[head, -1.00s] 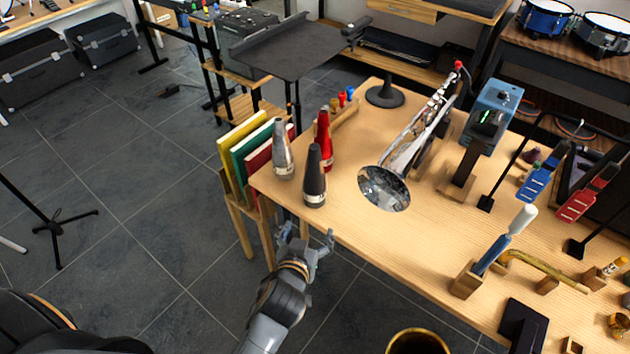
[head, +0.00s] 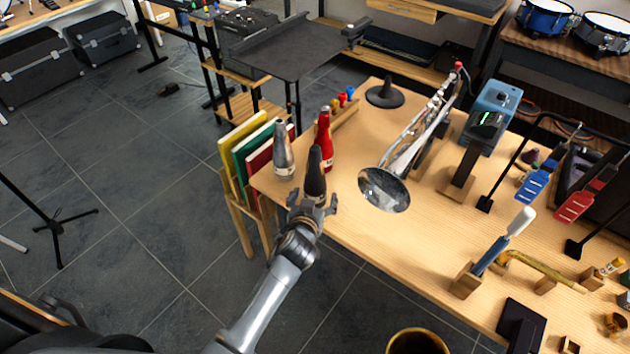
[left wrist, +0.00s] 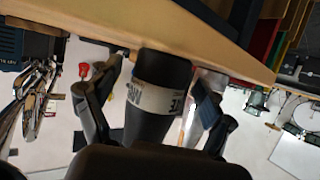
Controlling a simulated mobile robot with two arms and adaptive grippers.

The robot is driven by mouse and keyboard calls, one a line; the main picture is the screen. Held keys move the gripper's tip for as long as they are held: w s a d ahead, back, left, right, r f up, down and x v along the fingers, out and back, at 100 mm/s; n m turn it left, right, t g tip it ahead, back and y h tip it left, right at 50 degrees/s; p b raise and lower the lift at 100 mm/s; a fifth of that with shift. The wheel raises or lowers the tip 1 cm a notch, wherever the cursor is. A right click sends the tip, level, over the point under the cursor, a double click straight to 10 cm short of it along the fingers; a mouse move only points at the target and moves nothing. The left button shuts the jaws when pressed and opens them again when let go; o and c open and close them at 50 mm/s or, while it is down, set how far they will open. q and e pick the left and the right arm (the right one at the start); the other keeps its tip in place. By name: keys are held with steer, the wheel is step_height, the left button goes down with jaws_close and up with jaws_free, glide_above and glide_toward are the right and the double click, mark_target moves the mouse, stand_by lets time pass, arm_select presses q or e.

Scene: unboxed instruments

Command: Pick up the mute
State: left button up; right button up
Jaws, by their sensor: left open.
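Three cone-shaped mutes stand upright near the table's left corner: a black one (head: 315,175), a silver one (head: 283,150) and a red one (head: 325,145). My left gripper (head: 313,202) is open at the near side of the black mute, at its lower part, and hides its base. In the left wrist view, the black mute (left wrist: 160,75) with its pale lettered band lies between the two spread fingers of my left gripper (left wrist: 155,105). Any contact with the fingers cannot be made out. My right gripper is not in view.
The wooden table (head: 350,235) is bare in front of the trumpet (head: 385,188), which lies right of the mutes. Coloured books (head: 247,150) stand in a rack at the table's left edge. A blue-handled tool (head: 500,245) stands in a block farther right.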

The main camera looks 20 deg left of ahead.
arm_select(q)
steer(key=shift+x, duration=0.9)
steer(key=shift+s, duration=0.1)
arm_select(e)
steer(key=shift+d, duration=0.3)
arm_select(q)
steer(key=shift+c, duration=0.3)
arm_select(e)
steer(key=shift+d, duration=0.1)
arm_select(q)
steer(key=c, duration=1.3)
steer(key=shift+o, duration=0.2)
steer(key=shift+r, duration=0.15)
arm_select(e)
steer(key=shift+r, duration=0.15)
